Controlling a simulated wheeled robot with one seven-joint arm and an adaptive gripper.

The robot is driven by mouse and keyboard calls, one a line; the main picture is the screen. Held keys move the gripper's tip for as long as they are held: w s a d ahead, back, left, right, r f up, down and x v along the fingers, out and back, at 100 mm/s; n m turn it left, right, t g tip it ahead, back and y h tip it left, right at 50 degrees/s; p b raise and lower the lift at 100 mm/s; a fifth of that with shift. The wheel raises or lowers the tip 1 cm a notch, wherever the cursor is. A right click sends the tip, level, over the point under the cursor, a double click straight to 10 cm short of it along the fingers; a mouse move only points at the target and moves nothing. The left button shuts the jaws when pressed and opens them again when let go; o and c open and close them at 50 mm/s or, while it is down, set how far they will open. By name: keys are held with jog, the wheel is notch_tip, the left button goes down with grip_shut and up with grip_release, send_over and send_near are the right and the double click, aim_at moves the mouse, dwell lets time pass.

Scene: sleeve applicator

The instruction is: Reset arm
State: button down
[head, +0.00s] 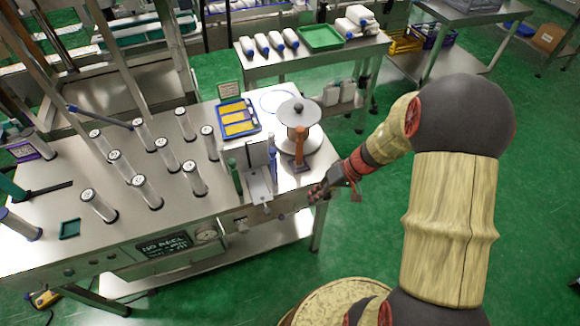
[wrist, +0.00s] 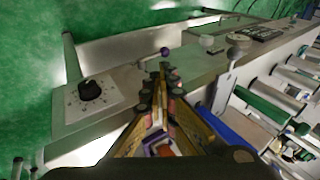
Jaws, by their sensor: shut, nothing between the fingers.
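My arm comes in from the right in the head view, and my gripper (head: 318,193) is beside the front right edge of the steel machine table (head: 225,198). In the wrist view my gripper (wrist: 163,75) has its fingertips drawn together, with nothing held between them. It points at the machine's front panel, near a black dial (wrist: 90,90) on a pale plate and a small purple knob (wrist: 165,51). I cannot tell whether the fingertips touch the panel.
Several clear cylinders (head: 148,192) stand on the table. A round-topped metal spindle (head: 298,112) and a blue-yellow tray (head: 238,118) stand near my gripper.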

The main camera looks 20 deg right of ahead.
jog(key=s+r+m+g+h, duration=0.2)
jog(key=s+r+m+h, duration=0.15)
jog(key=s+r, duration=0.5)
jog(key=s+a+r+n+t+h, duration=0.1)
jog(key=s+a+r+n+t, duration=0.1)
jog(key=r, duration=0.8)
jog(key=s+a+r+n+t+h, duration=0.2)
jog(key=s+a+r+t, duration=0.1)
jog(key=r, duration=0.7)
jog(key=shift+s+a+r, duration=0.4)
jog(key=shift+s+a, duration=0.2)
jog(key=shift+a, duration=0.15)
